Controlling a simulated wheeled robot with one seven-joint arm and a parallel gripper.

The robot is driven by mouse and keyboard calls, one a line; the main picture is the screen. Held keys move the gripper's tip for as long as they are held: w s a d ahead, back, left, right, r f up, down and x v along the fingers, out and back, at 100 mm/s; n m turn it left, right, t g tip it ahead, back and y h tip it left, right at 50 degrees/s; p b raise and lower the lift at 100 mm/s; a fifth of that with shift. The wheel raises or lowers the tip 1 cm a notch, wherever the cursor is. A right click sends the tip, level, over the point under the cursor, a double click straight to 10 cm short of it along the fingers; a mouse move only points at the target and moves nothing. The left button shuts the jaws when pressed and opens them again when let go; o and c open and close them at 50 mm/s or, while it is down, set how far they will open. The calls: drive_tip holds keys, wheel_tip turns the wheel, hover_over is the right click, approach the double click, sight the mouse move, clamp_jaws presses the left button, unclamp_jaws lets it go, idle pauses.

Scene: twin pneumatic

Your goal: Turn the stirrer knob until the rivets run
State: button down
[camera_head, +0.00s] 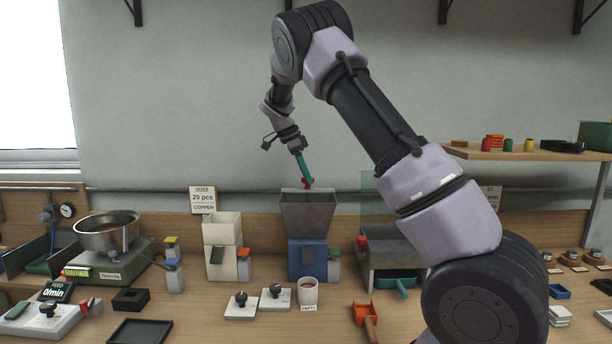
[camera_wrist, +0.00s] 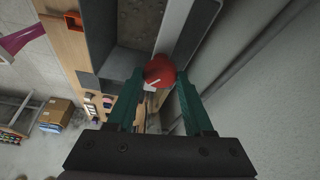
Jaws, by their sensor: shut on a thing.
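My gripper (camera_head: 307,179) reaches down from above to the top of the grey hopper (camera_head: 308,214) on the blue stand (camera_head: 308,260). Its teal fingers are shut on a red knob (camera_wrist: 160,70) with a white pointer line, at the hopper's rim. The knob shows in the head view as a small red patch between the fingertips.
A cream hopper (camera_head: 222,232) stands to the left under a sign (camera_head: 203,200) reading 20 pcs COPPER. A scale with a metal bowl (camera_head: 107,232) is farther left, near a 0/min display (camera_head: 56,291). An orange scoop (camera_head: 366,316) lies in front. A grey machine (camera_head: 385,250) stands right.

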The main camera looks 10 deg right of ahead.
idle(0.3)
drive_tip(key=shift+c, duration=1.4)
unclamp_jaws()
drive_tip(key=v, duration=1)
drive_tip(key=shift+a+r, duration=0.25)
drive_tip(key=shift+r, duration=0.1)
drive_tip(key=s+d+r+n+t+y, duration=0.1)
drive_tip(key=s+d+r+n+y, duration=0.3)
drive_tip(key=s, duration=0.3)
drive_tip(key=s+d+r+n+t+y, duration=0.1)
drive_tip(key=s+d+r+n, duration=0.15)
drive_tip(key=s+d, duration=0.5)
drive_tip(key=s+f+n+t, duration=0.1)
drive_tip(key=s+n, duration=0.3)
drive_tip(key=s, duration=0.7)
drive_tip(key=s+f+n+t+y, duration=0.1)
drive_tip(key=s+f+n+t, duration=0.1)
drive_tip(key=s, duration=0.9)
drive_tip(key=shift+s+a+n+t, duration=0.25)
drive_tip(key=shift+a+n+t, duration=0.2)
drive_tip(key=shift+n+t, duration=0.55)
